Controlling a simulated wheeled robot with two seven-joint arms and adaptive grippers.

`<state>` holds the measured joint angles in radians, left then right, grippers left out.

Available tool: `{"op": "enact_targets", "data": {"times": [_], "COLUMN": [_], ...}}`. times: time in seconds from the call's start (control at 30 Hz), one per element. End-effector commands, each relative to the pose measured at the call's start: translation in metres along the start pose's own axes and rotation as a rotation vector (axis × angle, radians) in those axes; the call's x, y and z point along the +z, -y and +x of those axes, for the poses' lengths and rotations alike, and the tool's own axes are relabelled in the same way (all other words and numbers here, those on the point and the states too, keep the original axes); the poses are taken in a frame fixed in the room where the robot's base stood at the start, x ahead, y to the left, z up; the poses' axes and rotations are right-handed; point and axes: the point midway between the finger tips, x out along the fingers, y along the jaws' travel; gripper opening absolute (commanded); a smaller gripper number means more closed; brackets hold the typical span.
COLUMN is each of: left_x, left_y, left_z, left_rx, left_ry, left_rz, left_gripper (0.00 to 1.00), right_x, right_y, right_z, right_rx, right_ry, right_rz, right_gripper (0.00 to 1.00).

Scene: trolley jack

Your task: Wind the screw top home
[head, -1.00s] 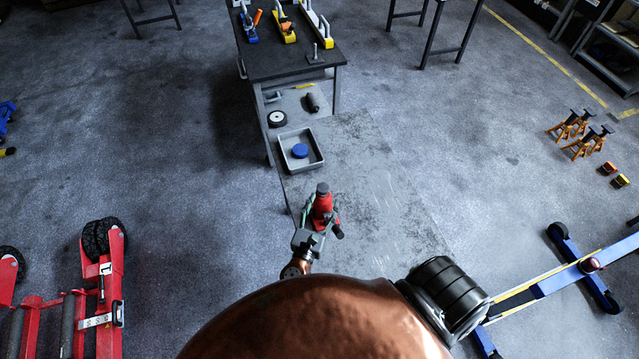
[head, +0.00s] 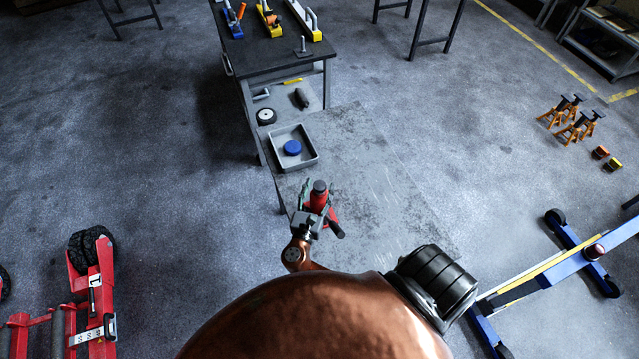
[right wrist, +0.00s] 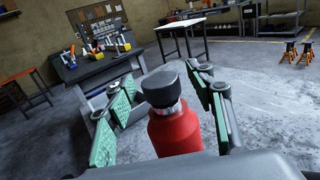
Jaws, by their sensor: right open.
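A red bottle-shaped body (head: 317,203) with a dark, round screw top (head: 319,187) stands upright near the middle of the head view. In the right wrist view the red body (right wrist: 174,132) fills the centre, with the dark grey top (right wrist: 161,87) on a bright metal neck. My right gripper (head: 312,200) is at the red body. In the right wrist view its green-padded fingers (right wrist: 163,98) are open, one on each side of the red body and top, with visible gaps. The lower part of the body is hidden by my wrist. My left gripper is not in view.
A grey tray (head: 313,161) holding a blue disc (head: 292,147) lies beyond the red body. Behind it stands a dark workbench (head: 270,55). A red wheeled frame (head: 104,285) is at left, a blue-and-yellow one (head: 545,281) at right.

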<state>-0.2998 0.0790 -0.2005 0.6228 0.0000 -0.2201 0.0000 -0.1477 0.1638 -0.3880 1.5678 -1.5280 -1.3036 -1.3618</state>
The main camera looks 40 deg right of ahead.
Motion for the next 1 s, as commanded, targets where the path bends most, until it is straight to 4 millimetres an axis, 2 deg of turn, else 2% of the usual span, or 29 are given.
{"op": "enact_targets", "data": {"times": [0.2, 0.47, 1.0], "left_x": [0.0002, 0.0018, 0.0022], "left_y": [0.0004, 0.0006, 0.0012], "left_z": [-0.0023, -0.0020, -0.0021], "left_rx": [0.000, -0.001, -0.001], "left_ry": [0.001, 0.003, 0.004], "left_rz": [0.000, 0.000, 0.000], "left_gripper": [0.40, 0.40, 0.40], "right_x": [0.0000, -0.0004, -0.0003], "right_y": [-0.0011, -0.0019, -0.0023], "right_z": [0.0145, 0.0150, 0.0146], "right_rx": [0.002, 0.003, 0.004], "right_ry": [0.000, -0.001, -0.001], "right_rz": [0.000, 0.001, 0.001], "right_gripper": [0.49, 0.48, 0.11]}}
